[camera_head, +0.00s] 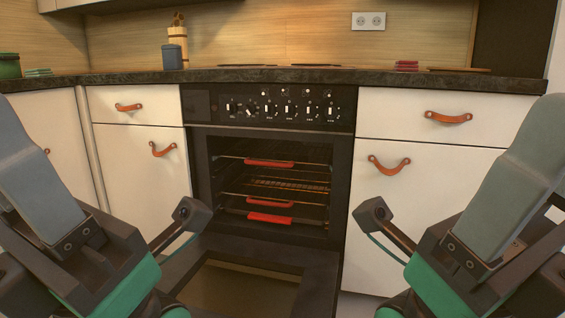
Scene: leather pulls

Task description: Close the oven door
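The black oven (343,190) stands in the middle of the cabinets, with its cavity open to view. Its oven door (318,262) is folded down at the bottom, with a window (240,288) in it; its near end runs out of the picture. My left gripper (188,212) is at the left above the door, apart from it as far as I can tell. My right gripper (372,212) is to the right of the door, in front of the white cabinet. Only one fingertip of each gripper shows clearly, and nothing is seen held.
Racks with red grips (270,217) sit inside the oven. Knobs (265,107) line the panel above. White cabinets with leather pulls (389,165) flank the oven. The dark countertop (300,76) holds a utensil holder (178,42) and a blue canister (172,57).

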